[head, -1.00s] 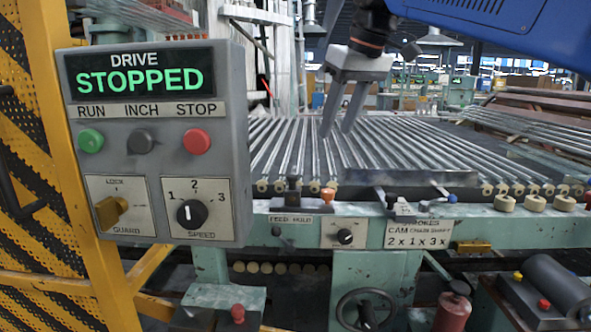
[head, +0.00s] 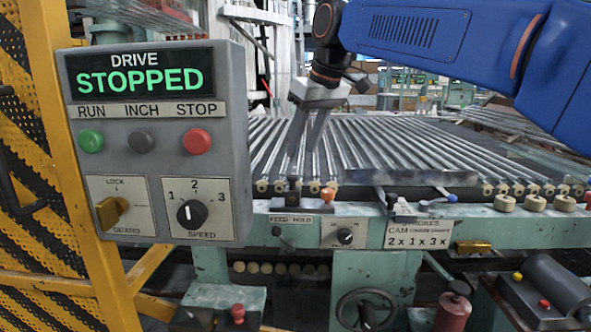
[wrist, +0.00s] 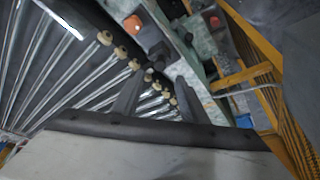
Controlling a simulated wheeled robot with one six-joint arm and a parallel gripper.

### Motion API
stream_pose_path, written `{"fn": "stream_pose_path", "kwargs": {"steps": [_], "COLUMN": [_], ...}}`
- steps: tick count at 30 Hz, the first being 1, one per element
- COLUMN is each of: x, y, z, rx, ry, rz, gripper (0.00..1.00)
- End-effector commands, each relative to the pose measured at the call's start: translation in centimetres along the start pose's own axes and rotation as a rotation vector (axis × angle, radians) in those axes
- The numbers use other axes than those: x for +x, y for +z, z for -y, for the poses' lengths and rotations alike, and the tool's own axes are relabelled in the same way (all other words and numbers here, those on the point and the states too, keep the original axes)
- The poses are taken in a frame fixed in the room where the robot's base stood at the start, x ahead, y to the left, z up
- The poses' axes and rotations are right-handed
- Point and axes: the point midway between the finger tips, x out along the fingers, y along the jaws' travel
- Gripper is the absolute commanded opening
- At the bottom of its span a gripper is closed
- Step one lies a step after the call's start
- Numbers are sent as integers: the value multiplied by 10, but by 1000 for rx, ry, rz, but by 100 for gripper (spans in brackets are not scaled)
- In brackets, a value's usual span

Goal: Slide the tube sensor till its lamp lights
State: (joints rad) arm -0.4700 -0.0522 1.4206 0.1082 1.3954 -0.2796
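My gripper (head: 302,152) hangs over the front part of the glass tube bed, fingers pointing down. Its two fingers stand apart, with nothing seen between them; they also show in the wrist view (wrist: 160,78). Just in front of the fingers, on the green front rail, is a small dark block with a black top (head: 293,188), next to an orange-capped post (head: 328,195). The block may be the tube sensor, but I cannot tell for certain. A dark block (wrist: 157,48) and an orange cap (wrist: 132,25) show ahead of the fingers in the wrist view. I cannot make out a lit lamp.
The drive box (head: 150,150) reads STOPPED and stands close at left beside a yellow guard (head: 30,230). Glass tubes (head: 400,150) lie in a row on cream rollers (head: 504,203).

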Motion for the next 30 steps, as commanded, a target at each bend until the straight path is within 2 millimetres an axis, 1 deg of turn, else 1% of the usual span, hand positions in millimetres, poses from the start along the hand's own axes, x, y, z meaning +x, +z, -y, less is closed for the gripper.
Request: {"fn": "stream_pose_path", "kwargs": {"steps": [1,6,12,18,26,27,29,30], "x": [10,39,65,76,77,77,77,77], "y": [1,0,0,0,0,0,0,0], "z": [0,0,0,0,0,0,0,0], "rx": [0,-1,0,0,0,0,0,0], "ry": [-1,-1,-1,0,0,0,0,0], "rz": [3,3,2,0,0,0,0,0], "gripper": [40,40,40,40,40,37,23,13]}}
